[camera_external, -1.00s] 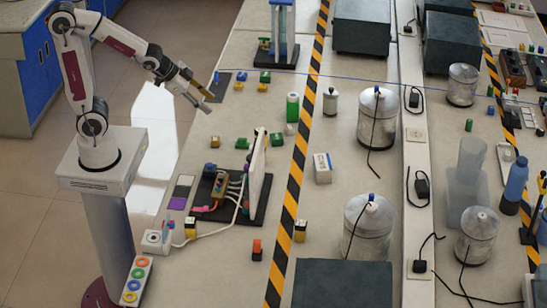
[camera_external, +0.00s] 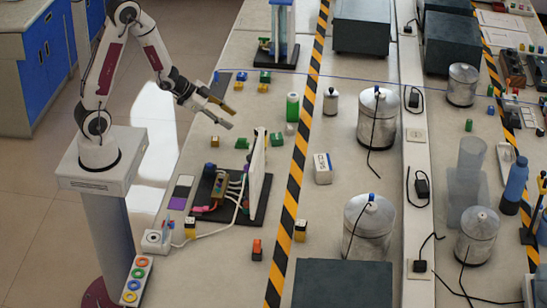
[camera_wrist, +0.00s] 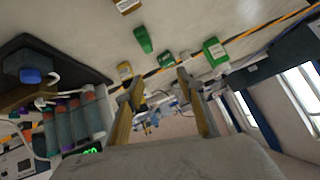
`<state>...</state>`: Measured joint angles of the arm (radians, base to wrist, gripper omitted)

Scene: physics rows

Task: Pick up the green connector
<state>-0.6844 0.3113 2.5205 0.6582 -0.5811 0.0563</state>
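Several small green pieces lie on the bench, and I cannot tell which one is the green connector. In the external view one green piece (camera_external: 242,143) lies behind the wired board, and another green piece (camera_external: 276,139) lies right of it near the white panel. The wrist view shows a narrow green piece (camera_wrist: 143,40), a small green piece (camera_wrist: 166,59) and a larger green block (camera_wrist: 215,52). My gripper (camera_external: 231,116) is open and empty above the bench, apart from these pieces. Its spread fingers also show in the wrist view (camera_wrist: 160,92).
The wired board with its upright white panel (camera_external: 257,172) stands in front of the pieces. A green-labelled cylinder (camera_external: 292,107) and a metal canister (camera_external: 330,101) stand to the right. A blue-framed stand (camera_external: 283,35) is at the back. Striped tape (camera_external: 299,150) crosses the bench.

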